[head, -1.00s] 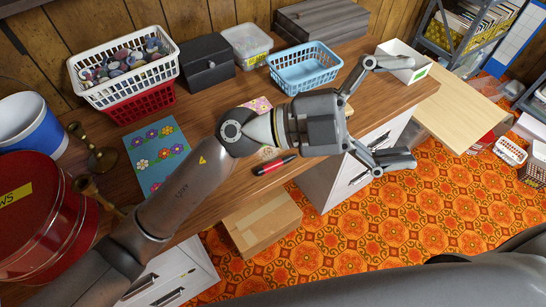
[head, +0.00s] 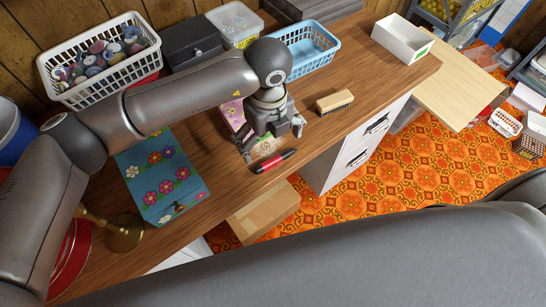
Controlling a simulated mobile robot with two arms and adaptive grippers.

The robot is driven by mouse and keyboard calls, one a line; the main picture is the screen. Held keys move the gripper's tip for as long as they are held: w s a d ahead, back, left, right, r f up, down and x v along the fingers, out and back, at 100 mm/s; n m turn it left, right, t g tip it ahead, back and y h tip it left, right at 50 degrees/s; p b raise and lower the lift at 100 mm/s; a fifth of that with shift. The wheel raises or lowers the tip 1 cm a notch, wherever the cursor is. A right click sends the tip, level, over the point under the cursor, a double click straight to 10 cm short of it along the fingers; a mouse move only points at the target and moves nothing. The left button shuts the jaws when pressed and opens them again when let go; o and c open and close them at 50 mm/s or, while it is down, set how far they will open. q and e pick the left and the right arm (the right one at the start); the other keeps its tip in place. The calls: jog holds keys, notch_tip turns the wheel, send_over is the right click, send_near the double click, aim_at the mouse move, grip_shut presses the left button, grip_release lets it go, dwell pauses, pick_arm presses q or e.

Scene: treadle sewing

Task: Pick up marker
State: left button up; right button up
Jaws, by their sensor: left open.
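The marker (head: 274,161), red with a black part, lies on the wooden table near its front edge. My left gripper (head: 272,145) points down just behind the marker, with its fingers spread apart. One fingertip is left of the marker and the other is beyond its right end. The gripper is empty, and I cannot tell its exact height above the table. My right gripper is not in view.
A wooden brush (head: 334,102) lies right of the gripper. A white basket of spools (head: 100,85), a black box (head: 192,42) and a blue basket (head: 305,52) stand behind. A white open box (head: 401,38) is at right.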

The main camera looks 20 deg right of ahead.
aim_at(271, 159)
pick_arm(q)
jog(key=f+p, duration=0.1)
jog(key=f, duration=0.7)
jog(key=shift+d+f, duration=0.1)
jog(key=shift+d, duration=0.1)
jog(key=c, duration=0.6)
